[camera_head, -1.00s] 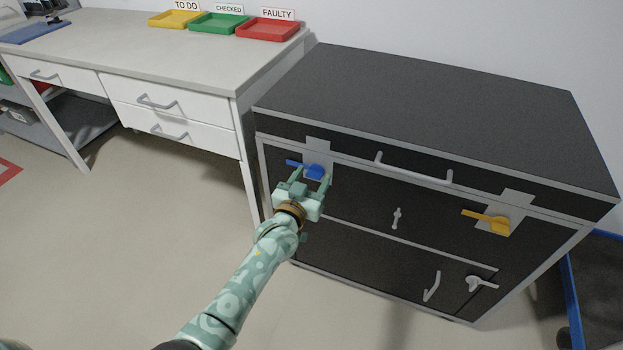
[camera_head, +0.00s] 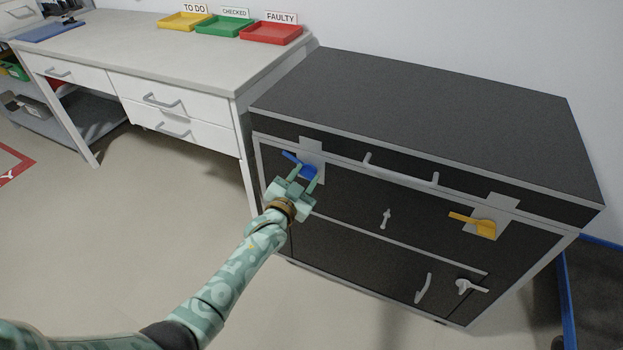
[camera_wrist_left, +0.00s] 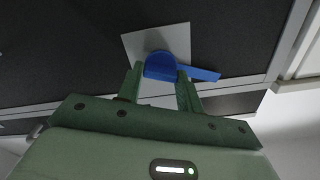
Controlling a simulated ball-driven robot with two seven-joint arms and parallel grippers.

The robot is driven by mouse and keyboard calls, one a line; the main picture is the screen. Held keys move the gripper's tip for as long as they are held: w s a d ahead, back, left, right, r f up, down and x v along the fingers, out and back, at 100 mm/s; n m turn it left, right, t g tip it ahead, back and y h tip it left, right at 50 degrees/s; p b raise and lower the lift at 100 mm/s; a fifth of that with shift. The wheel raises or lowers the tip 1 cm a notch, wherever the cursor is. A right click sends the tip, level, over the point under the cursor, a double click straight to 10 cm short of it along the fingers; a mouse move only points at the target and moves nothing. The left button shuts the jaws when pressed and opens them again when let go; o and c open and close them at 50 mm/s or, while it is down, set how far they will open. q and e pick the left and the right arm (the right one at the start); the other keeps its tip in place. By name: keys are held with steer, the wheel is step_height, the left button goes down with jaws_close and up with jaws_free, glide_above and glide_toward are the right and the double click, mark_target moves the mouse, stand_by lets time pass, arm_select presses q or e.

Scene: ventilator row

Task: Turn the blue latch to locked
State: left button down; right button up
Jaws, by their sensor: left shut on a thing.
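The blue latch (camera_head: 299,166) is on a grey plate at the upper left of the black cabinet's front. Its lever points to the upper left in the head view, tilted. In the left wrist view the blue latch (camera_wrist_left: 161,66) shows its round hub between the fingers, with its lever reaching out to the right. My left gripper (camera_head: 304,179) is at the latch, shut on its hub, one finger on each side. It also shows in the left wrist view (camera_wrist_left: 161,80). My right gripper is not in view.
The black cabinet (camera_head: 430,110) also has a yellow latch (camera_head: 474,224) at right, a long top handle and small handles below. A white desk (camera_head: 150,60) with yellow, green and red trays stands at left. The floor (camera_head: 150,230) before the desk is clear.

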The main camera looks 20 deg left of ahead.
arm_select(q)
steer(key=shift+m, duration=0.9)
steer(key=shift+f+m, duration=0.1)
steer(key=shift+m, duration=0.8)
steer(key=m, duration=0.2)
steer(key=shift+d+f+m, duration=0.1)
steer(key=shift+m, duration=0.3)
steer(key=m+b, duration=0.1)
steer(key=m, duration=0.1)
steer(key=shift+m, duration=0.3)
steer(key=shift+f+m+b, duration=0.1)
steer(key=shift+m+b, duration=0.4)
steer(key=shift+m, duration=1.8)
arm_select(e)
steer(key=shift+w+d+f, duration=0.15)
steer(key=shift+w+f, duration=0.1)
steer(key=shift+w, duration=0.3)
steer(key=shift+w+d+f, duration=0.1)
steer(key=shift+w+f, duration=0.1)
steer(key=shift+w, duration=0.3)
